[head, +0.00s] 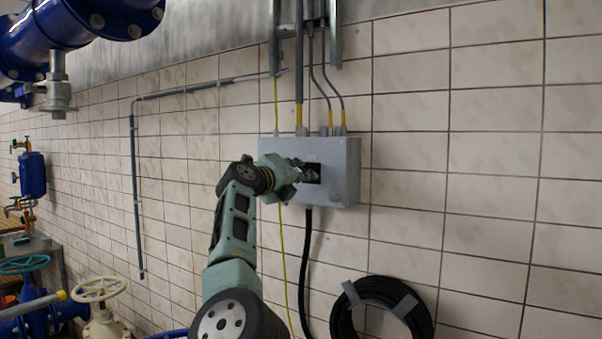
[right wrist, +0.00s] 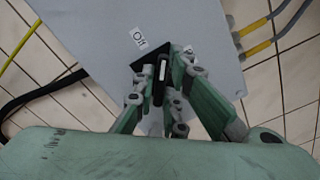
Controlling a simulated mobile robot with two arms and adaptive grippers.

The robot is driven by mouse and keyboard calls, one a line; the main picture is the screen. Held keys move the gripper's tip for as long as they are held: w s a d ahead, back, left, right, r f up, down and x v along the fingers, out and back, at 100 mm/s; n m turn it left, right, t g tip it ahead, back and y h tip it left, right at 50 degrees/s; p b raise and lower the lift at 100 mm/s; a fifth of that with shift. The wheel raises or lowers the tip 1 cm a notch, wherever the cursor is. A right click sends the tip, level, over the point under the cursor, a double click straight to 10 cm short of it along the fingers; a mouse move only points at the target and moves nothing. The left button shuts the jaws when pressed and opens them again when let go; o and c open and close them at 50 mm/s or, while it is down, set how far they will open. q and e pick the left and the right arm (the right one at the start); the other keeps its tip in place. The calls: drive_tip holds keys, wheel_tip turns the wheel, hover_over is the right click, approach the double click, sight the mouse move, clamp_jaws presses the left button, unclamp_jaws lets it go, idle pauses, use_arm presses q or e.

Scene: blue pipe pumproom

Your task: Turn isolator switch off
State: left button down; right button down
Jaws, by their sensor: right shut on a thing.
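The isolator switch is a grey box (head: 340,165) on the tiled wall, with a dark square switch plate (head: 312,174) on its front. My right gripper (head: 300,172) reaches it from the left in the head view. In the right wrist view, the fingers of my right gripper (right wrist: 165,88) are shut on the black switch handle (right wrist: 161,76), which bears a white line. A label reading "Off" (right wrist: 139,38) sits beside the switch plate. Other small white labels are partly hidden by the fingers. My left gripper is not in view.
Conduits with yellow ends (head: 298,113) enter the box from above, and a black cable (head: 306,250) hangs below. A coiled black hose (head: 345,320) hangs at lower right. Blue pipework (head: 70,30) and a cream handwheel (head: 100,288) stand at left. The wall right of the box is clear.

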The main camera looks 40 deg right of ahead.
drive_tip(key=n, duration=0.6)
drive_tip(key=shift+n+p, duration=0.4)
drive_tip(key=shift+r, duration=0.1)
idle(0.3)
drive_tip(key=c, duration=1.9)
unclamp_jaws()
drive_tip(key=shift+w, duration=0.1)
drive_tip(key=shift+o, duration=0.3)
drive_tip(key=shift+f, duration=0.2)
drive_tip(key=v, duration=0.7)
drive_tip(key=shift+a, duration=0.35)
